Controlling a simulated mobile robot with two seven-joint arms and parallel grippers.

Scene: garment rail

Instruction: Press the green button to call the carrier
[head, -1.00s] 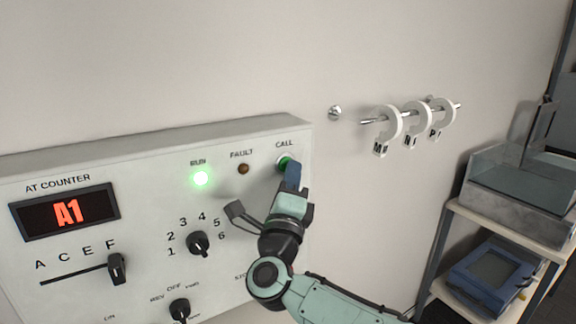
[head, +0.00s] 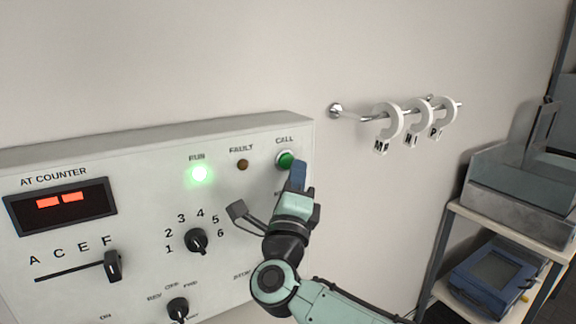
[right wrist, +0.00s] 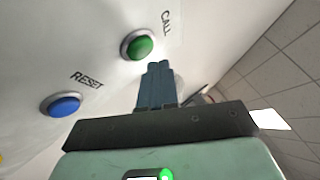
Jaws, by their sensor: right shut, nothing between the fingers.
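The green CALL button (head: 285,160) is at the top right of the grey control panel (head: 130,150). In the right wrist view the green button (right wrist: 140,45) sits in a metal ring just beyond my fingertips and looks uncovered. My right gripper (head: 298,168) is shut and empty, its blue fingers just below and right of the button. The fingers also show in the right wrist view (right wrist: 157,72), with a small apparent gap to the button. My left gripper is not in view.
The green RUN lamp (head: 200,173) is lit; the FAULT lamp (head: 243,165) is dark. A blue RESET button (right wrist: 62,104) lies near the green one. Rotary knobs (head: 197,241) and a slider (head: 113,265) are on the panel. Lettered white rings (head: 418,118) hang on a wall rail; a shelf stands right.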

